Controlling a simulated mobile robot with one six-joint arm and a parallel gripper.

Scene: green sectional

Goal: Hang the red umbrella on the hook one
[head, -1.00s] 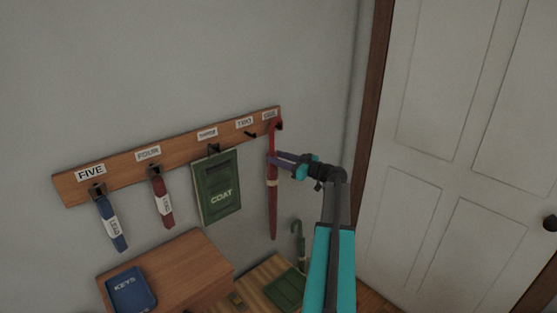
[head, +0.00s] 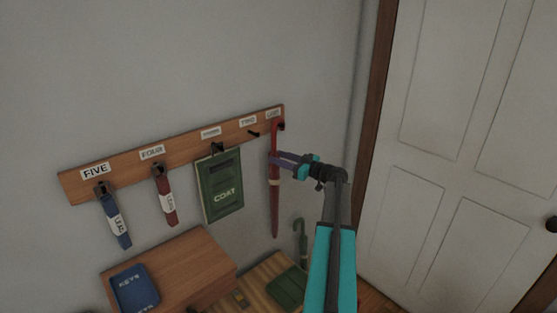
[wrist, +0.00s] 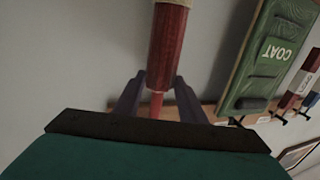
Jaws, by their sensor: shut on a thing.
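The red umbrella (head: 274,195) is upright, its curved handle at the top by hook one (head: 281,126), at the right end of the wooden rack (head: 130,171). I cannot tell whether the handle rests on the hook or is just in front of it. My gripper (head: 276,159) is shut on the umbrella's upper part, below the handle. In the wrist view the red umbrella (wrist: 166,50) runs between the two fingers (wrist: 158,98), and the view is upside down.
Hook two (head: 254,134) is bare. A green COAT board (head: 221,186) hangs on hook three, and a red leash (head: 166,195) and blue leash (head: 116,220) hang on four and five. A green umbrella (head: 301,240) stands below. A blue KEYS tray (head: 135,287) lies on a wooden cabinet (head: 190,260).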

